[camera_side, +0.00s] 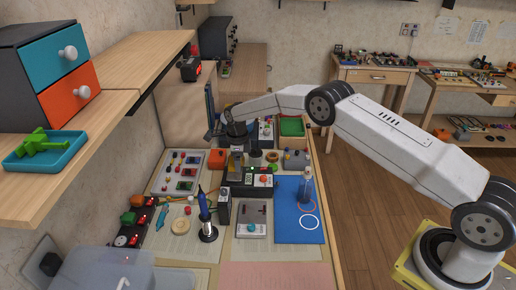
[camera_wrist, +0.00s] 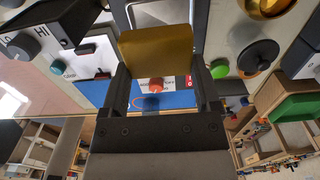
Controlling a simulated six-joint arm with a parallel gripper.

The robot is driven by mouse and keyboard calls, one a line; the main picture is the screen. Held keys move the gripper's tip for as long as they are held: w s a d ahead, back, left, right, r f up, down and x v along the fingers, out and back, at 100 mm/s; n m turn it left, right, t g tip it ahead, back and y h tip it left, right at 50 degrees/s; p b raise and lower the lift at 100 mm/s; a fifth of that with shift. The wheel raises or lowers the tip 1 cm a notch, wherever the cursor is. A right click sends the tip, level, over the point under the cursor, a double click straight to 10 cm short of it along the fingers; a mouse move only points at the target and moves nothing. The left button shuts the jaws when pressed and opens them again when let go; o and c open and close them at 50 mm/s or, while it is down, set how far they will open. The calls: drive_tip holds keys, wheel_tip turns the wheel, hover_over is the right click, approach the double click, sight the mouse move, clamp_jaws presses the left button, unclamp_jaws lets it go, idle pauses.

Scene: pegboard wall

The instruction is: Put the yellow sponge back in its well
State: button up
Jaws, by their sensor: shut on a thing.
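My gripper (camera_side: 237,145) is shut on the yellow sponge (camera_wrist: 157,50) and holds it between both fingers in the wrist view. In the side view the sponge is small and partly covered by the gripper, above the middle of the crowded bench. A blue soldering iron (camera_side: 203,206) stands upright in a round dark holder nearer the camera. I cannot tell the sponge's well for sure. A pale-rimmed rectangular frame (camera_wrist: 136,14) shows partly behind the sponge in the wrist view.
A black device with a red button (camera_side: 264,180) sits below and right of my gripper. A green tray (camera_side: 292,127) stands at the back right. A dark box with a HI/LO dial (camera_wrist: 38,38) is at left in the wrist view.

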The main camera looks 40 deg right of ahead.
sight(239, 175)
drive_tip(key=shift+w+f, duration=0.1)
drive_tip(key=shift+f, duration=0.05)
drive_tip(key=shift+w+f, duration=0.15)
drive_tip(key=shift+f, duration=1.6)
drive_tip(key=shift+f, duration=0.15)
drive_tip(key=o, duration=1.1)
wheel_tip(239, 175, up, 12)
drive_tip(key=shift+r, duration=0.15)
